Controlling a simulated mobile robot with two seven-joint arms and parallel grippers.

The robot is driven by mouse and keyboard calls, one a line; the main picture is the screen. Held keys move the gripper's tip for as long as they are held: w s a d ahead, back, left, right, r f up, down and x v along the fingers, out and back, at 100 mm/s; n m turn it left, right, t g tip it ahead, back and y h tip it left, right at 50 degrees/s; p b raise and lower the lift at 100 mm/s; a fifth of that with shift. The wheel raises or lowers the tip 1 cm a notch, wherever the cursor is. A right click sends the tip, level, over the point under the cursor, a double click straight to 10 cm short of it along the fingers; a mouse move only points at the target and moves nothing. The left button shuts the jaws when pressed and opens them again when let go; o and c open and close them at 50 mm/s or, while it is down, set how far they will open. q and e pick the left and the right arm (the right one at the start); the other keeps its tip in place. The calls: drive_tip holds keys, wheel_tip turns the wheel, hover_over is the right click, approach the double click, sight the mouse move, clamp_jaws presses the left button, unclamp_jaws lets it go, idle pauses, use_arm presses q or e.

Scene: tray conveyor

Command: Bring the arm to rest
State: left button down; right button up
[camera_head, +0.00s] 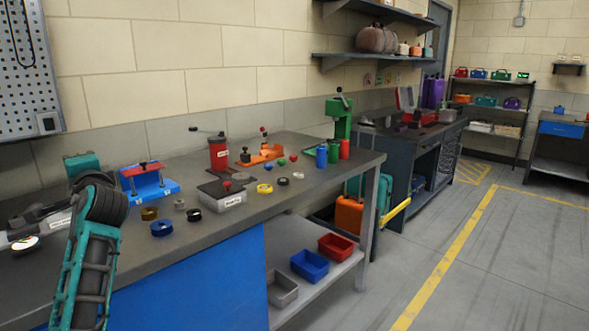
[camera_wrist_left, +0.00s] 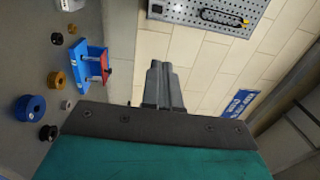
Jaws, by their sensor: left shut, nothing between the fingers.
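My left arm (camera_head: 90,250), teal and black, rises at the left of the head view, in front of the workbench. My left gripper shows in the wrist view as two grey fingers (camera_wrist_left: 163,84) lying side by side, shut and empty. In that view the fingers point at the block wall and touch nothing. In the head view the fingertips cannot be made out behind the arm's wrist. My right gripper is in neither view.
The workbench (camera_head: 275,213) holds a blue fixture (camera_head: 150,183), several coloured rings, a red canister (camera_head: 218,154) and a grey box (camera_head: 228,200). A pegboard (camera_head: 30,65) hangs on the wall at the left. Open floor (camera_head: 480,260) lies at the right.

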use_arm(q)
drive_tip(key=s+d+f+t+h, duration=0.1)
drive_tip(key=s+d+f+h, duration=0.15)
drive_tip(key=d+f, duration=0.45)
drive_tip(key=s+d+f+m+h+p, duration=0.1)
drive_tip(key=d+f+h, duration=0.25)
drive_tip(key=f, duration=0.65)
drive_tip(key=s+d+f+t+h, duration=0.1)
drive_tip(key=d+f+h, duration=0.3)
drive_tip(key=f, duration=0.5)
drive_tip(key=s+d+f+n+g+h, duration=0.1)
drive_tip(key=s+d+f+n+h, duration=0.1)
drive_tip(key=s+d+f, duration=0.2)
drive_tip(key=s+d+f+n+g+h, duration=0.1)
drive_tip(key=s+d+f, duration=0.4)
drive_tip(key=s, duration=0.5)
drive_tip(key=s+d+f+n+g+h+p, duration=0.1)
drive_tip(key=s+d+f+n+h, duration=0.2)
drive_tip(key=s+d+f, duration=0.2)
drive_tip(key=s+d, duration=0.1)
drive_tip(key=s, duration=0.2)
drive_tip(key=shift+h, duration=0.3)
drive_tip(key=shift+s+f, duration=0.1)
